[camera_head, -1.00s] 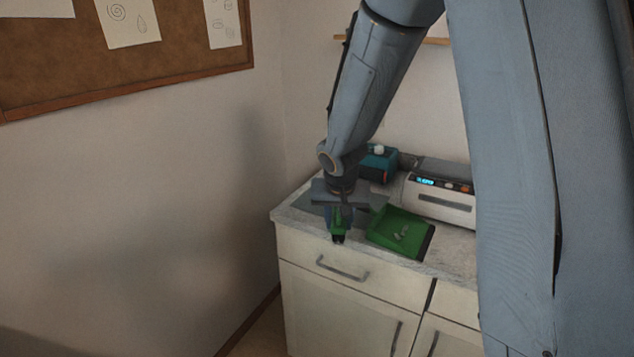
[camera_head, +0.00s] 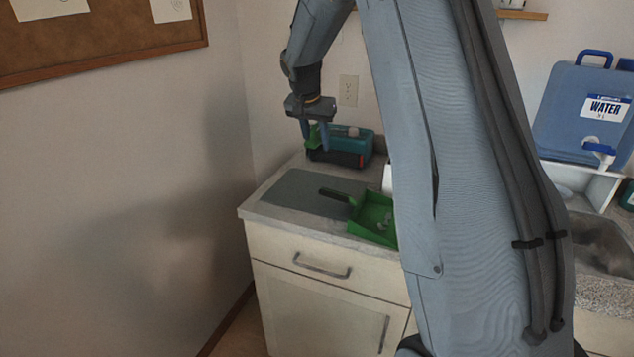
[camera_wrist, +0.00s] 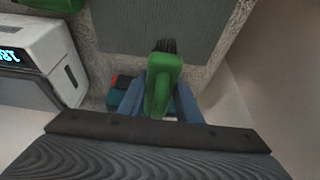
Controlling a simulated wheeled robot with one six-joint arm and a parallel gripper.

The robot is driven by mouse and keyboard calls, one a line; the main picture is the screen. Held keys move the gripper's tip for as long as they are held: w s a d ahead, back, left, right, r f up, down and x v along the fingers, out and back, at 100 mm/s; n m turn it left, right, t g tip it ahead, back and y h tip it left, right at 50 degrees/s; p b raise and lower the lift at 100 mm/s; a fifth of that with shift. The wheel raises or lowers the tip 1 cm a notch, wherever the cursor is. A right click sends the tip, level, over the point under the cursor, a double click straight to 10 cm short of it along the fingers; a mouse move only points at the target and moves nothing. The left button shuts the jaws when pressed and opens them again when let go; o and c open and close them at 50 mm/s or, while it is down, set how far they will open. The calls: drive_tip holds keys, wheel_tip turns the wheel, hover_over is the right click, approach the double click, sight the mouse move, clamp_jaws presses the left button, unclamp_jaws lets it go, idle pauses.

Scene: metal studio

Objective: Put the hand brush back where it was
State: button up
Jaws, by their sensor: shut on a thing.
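The hand brush, with a green body and dark bristles, is between the two blue fingers of my gripper (camera_head: 315,139). In the wrist view the green hand brush (camera_wrist: 162,88) is seen close up, its bristles pointing toward the top of the picture. My gripper is shut on it. In the head view the brush (camera_head: 313,141) is partly hidden by the fingers, which hang in front of or over a teal box (camera_head: 358,142); the gap is hard to judge.
A green dustpan (camera_head: 369,216) with a dark handle and small scraps stands right of the mat. A white machine with a lit display (camera_wrist: 42,45) shows in the wrist view. A wall closes the left side. A sink (camera_head: 600,240) and blue water container (camera_head: 585,105) are at right.

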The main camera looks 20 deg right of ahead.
wheel_tip(320, 180, down, 9)
drive_tip(key=p, duration=0.2)
drive_tip(key=shift+f+p, duration=0.2)
drive_tip(key=shift+p, duration=0.15)
drive_tip(key=shift+f, duration=0.1)
drive_tip(key=shift+f, duration=0.2)
drive_tip(key=o, duration=1.1)
drive_tip(key=shift+r, duration=0.2)
